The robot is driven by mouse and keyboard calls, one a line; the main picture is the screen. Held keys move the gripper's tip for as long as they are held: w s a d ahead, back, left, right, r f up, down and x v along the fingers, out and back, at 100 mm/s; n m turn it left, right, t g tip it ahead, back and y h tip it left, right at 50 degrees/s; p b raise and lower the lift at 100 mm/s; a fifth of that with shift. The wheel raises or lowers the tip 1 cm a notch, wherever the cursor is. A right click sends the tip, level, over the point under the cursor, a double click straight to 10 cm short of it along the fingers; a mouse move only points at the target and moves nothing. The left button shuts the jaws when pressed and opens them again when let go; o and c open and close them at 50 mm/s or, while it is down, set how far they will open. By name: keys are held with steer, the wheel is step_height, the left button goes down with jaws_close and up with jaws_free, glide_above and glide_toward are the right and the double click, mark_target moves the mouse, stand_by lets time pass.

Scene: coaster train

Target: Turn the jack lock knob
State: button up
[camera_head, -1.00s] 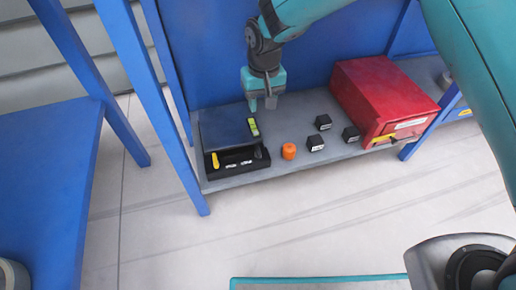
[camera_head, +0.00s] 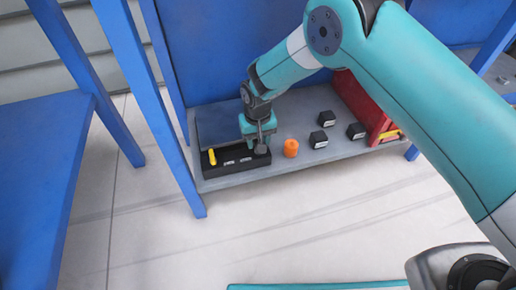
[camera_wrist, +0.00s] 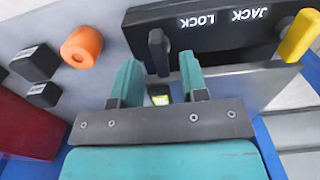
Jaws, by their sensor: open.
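A black panel (camera_wrist: 225,25) lettered "JACK LOCK" shows upside down in the wrist view. It carries a dark upright knob (camera_wrist: 158,52) at one end and a yellow handle (camera_wrist: 299,36) at the other. In the head view the panel (camera_head: 236,166) lies along the shelf's front left, with the yellow handle (camera_head: 212,157) at its left and the dark knob (camera_head: 262,149) at its right. My gripper (camera_wrist: 160,68) is open, its fingertips on either side of the dark knob in the picture. I cannot tell whether they touch it. My gripper (camera_head: 259,138) hangs just above the panel's right end.
An orange knob-like piece (camera_head: 291,148) stands just right of my gripper. Black blocks (camera_head: 318,139) and a red box (camera_head: 361,103) are farther right. Blue posts (camera_head: 165,130) bound the shelf (camera_head: 245,178) at left.

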steer(key=shift+f, duration=1.05)
jaws_close()
